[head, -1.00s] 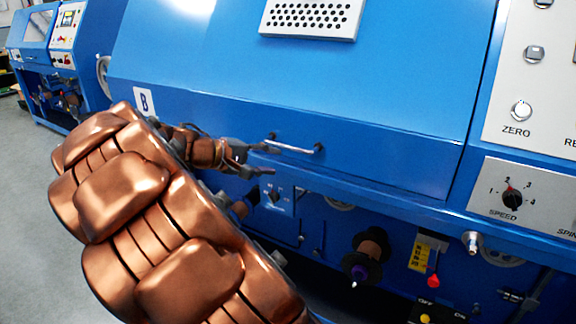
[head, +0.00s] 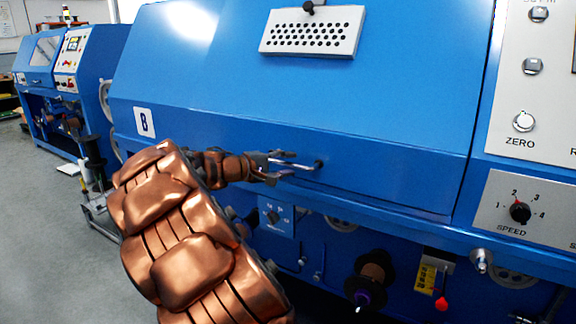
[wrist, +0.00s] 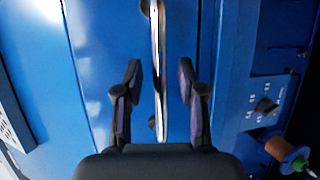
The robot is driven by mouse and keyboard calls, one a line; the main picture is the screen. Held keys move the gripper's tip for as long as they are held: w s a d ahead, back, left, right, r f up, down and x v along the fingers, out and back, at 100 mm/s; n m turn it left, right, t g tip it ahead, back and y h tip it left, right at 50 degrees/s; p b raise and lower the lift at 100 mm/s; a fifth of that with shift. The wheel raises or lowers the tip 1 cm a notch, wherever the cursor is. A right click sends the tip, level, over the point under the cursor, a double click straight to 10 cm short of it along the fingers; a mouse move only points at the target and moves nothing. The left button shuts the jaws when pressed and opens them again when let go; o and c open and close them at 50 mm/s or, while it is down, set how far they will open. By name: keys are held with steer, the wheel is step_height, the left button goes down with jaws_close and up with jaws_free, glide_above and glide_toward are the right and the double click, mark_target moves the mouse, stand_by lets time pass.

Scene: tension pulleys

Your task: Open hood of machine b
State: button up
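Machine B is the large blue machine with a "B" label (head: 144,122). Its sloping blue hood (head: 300,95) is down. A thin metal bar handle (head: 298,165) sits near the hood's lower edge, and also shows as an upright bar in the wrist view (wrist: 158,60). My gripper (head: 277,167) is at the handle's left end in the head view. In the wrist view, my gripper (wrist: 159,82) is open, one finger on each side of the bar, with gaps visible on both sides. My arm hides part of the machine's lower left.
A perforated plate (head: 311,32) is on the hood. To the right is a control panel with a speed knob (head: 520,212). Below the hood are spools (head: 372,278) and a small blue dial box (head: 276,215). Another blue machine (head: 45,85) stands at the left, with grey floor in front.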

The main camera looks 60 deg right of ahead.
steer(key=shift+s+d, duration=0.1)
steer(key=shift+d, duration=0.2)
steer(key=shift+c, duration=0.3)
jaws_close()
